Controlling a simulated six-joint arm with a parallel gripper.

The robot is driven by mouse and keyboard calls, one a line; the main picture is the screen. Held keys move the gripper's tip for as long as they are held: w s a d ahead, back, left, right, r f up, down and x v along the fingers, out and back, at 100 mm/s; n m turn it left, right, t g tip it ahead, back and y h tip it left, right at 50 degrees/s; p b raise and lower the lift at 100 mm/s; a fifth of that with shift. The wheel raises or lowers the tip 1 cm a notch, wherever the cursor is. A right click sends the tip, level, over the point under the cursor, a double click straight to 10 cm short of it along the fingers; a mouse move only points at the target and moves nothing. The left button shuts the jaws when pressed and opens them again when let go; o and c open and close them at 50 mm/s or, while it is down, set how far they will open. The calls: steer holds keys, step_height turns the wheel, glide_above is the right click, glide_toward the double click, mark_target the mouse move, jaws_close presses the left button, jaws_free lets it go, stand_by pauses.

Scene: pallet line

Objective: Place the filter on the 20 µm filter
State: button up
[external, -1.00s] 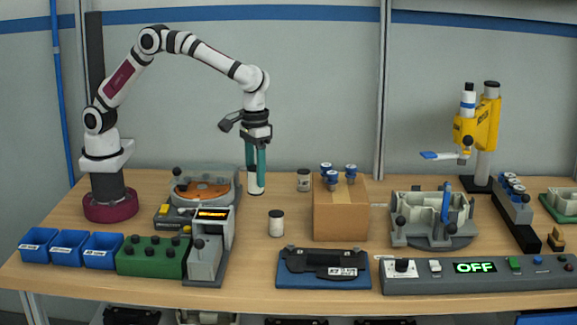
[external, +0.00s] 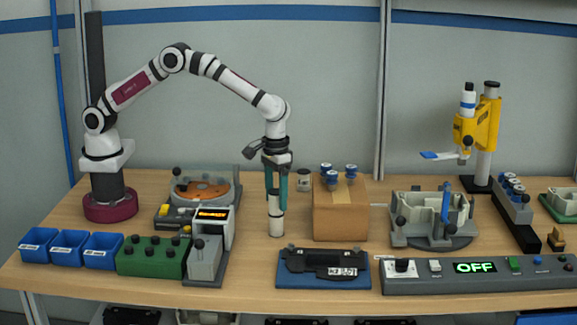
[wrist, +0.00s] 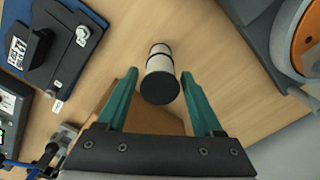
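The filter (external: 275,203) is a white cylinder that stands upright on top of a second white, dark-topped cylinder, the 20 µm filter (external: 276,228); its label is not readable. In the wrist view the dark end of the upper filter (wrist: 160,87) is nearest, and the lower filter (wrist: 159,49) lies in line behind it. My gripper (external: 277,207) is around the upper filter with its teal fingers on either side. In the wrist view my gripper (wrist: 160,73) shows small gaps between fingers and filter, so it looks open.
A cardboard box (external: 340,215) with several blue-capped vials stands close on the right, and another dark-topped jar (external: 304,180) is behind. A blue-based fixture (external: 323,270) lies in front. A grey device (external: 206,260) is at left, with some bare table between.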

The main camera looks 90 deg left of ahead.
mark_target(276, 191)
steer(key=shift+o, duration=0.3)
step_height(276, 191, up, 12)
steer(key=s+a+r+m, duration=0.4)
steer(key=s+a+r, duration=0.15)
steer(key=s, duration=0.35)
steer(key=s+a+f+m, duration=0.1)
steer(key=s+a+m, duration=0.1)
steer(key=s, duration=0.7)
steer(key=s+a+f+m+y, duration=0.1)
steer(key=s+a+m, duration=0.2)
steer(key=s, duration=0.6)
steer(key=s+a+f+m, duration=0.2)
steer(key=s+m, duration=0.1)
steer(key=s, duration=0.7)
steer(key=shift+a+m+y, duration=0.15)
steer(key=shift+m+y, duration=0.25)
